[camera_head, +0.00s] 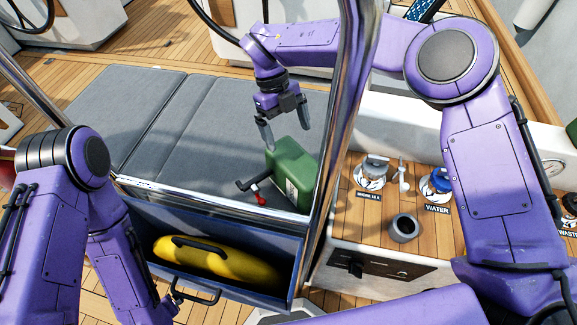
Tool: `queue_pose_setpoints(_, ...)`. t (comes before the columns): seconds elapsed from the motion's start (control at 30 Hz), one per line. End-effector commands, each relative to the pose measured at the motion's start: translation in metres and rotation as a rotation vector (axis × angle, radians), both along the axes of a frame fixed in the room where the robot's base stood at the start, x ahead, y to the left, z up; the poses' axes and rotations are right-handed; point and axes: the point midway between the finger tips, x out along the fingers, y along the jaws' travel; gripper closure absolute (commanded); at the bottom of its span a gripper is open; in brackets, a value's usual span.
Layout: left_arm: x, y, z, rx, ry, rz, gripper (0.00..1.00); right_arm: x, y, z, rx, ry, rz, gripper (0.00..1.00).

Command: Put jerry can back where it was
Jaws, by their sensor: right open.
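The green jerry can (297,178) stands on the right end of the grey cushioned bench, by the steel rail. A black spout with a red part sticks out from it to the left. My right gripper (286,140) is open and empty, pointing down just above the top of the can. Its fingers are spread, one on the left and one on the right. I cannot tell whether a finger touches the can.
An open blue drawer (276,246) under the bench holds a yellow item (218,262) with a dark handle. A steel rail (338,130) stands right of the can. Deck caps and a grey cup (404,228) are on the wooden ledge.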

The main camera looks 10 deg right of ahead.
Motion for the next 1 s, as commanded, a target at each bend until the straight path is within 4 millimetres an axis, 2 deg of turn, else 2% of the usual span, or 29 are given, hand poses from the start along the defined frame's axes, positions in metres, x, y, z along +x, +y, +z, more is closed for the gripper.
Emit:
queue_pose_setpoints(0.17, 0.0, 0.0, 0.007, 0.0, 0.001, -0.001, 0.0, -0.004, -0.002, -0.02, 0.001, 0.005, 0.004, 0.0)
queue_pose_setpoints(0.3, 0.0, 0.0, 0.02, -0.001, 0.001, 0.0, 0.0, -0.01, -0.006, -0.043, -0.001, 0.008, 0.005, 0.0)
queue_pose_setpoints(0.43, 0.0, 0.0, 0.022, 0.0, 0.0, 0.0, 0.0, -0.016, -0.01, -0.062, 0.0, 0.006, 0.004, 0.0)
queue_pose_setpoints(1.0, 0.0, 0.0, 0.021, -0.001, 0.001, 0.0, 0.0, -0.016, -0.01, -0.069, 0.0, 0.002, 0.004, 0.0)
